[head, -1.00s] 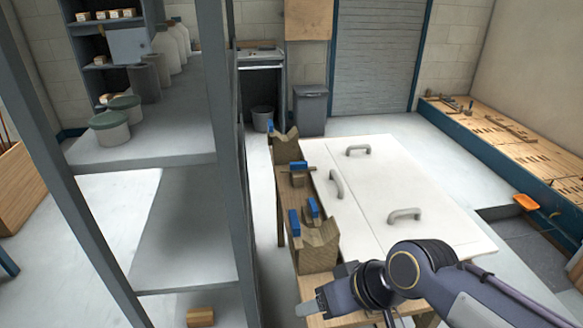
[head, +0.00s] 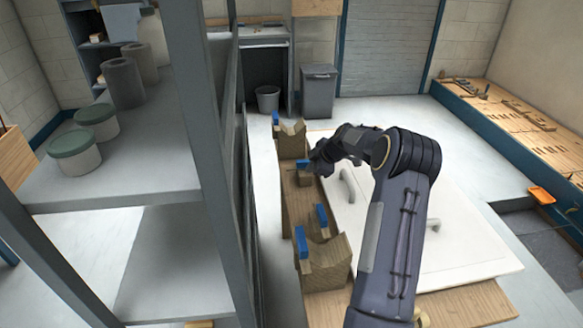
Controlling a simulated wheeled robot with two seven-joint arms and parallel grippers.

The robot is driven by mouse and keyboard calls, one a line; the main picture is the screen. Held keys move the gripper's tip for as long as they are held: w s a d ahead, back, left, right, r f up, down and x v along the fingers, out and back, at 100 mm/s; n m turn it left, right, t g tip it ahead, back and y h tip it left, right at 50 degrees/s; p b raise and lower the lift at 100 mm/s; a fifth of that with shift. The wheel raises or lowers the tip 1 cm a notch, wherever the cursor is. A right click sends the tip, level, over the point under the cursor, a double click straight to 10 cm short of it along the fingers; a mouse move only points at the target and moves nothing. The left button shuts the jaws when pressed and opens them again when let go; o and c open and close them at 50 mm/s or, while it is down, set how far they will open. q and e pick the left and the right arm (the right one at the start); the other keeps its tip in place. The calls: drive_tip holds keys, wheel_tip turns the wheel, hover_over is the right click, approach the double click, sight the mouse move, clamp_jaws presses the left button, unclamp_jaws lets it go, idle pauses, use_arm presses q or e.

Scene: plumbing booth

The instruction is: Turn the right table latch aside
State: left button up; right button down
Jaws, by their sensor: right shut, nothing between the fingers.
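A wooden table (head: 293,205) carries a row of wooden blocks with blue handles along its left side. One low wooden block (head: 304,179) with a blue handle (head: 301,165) is at mid row; I cannot tell for sure which piece is the right table latch. My right gripper (head: 317,164) is shut and empty, just right of that blue handle. Whether it touches the handle is unclear, and the dark wrist hides part of the fingers. My left gripper is out of view.
A white panel (head: 465,255) with grey handles lies on the table, partly hidden under my right arm. Two notched wooden blocks (head: 292,139) (head: 326,264) stand near the row's ends. A grey shelf rack (head: 150,150) stands close on the left.

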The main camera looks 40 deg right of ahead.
sight(306, 164)
drive_tip(key=p+x, duration=0.2)
drive_tip(key=x, duration=0.7)
drive_tip(key=shift+w+a+f+p, duration=0.15)
drive_tip(key=shift+w+f+p, duration=0.1)
drive_tip(key=shift+f+p, duration=0.1)
drive_tip(key=shift+w+d+r+p, duration=0.15)
drive_tip(key=shift+w+d+p, duration=0.2)
drive_tip(key=shift+w+d, duration=0.7)
drive_tip(key=shift+w, duration=0.6)
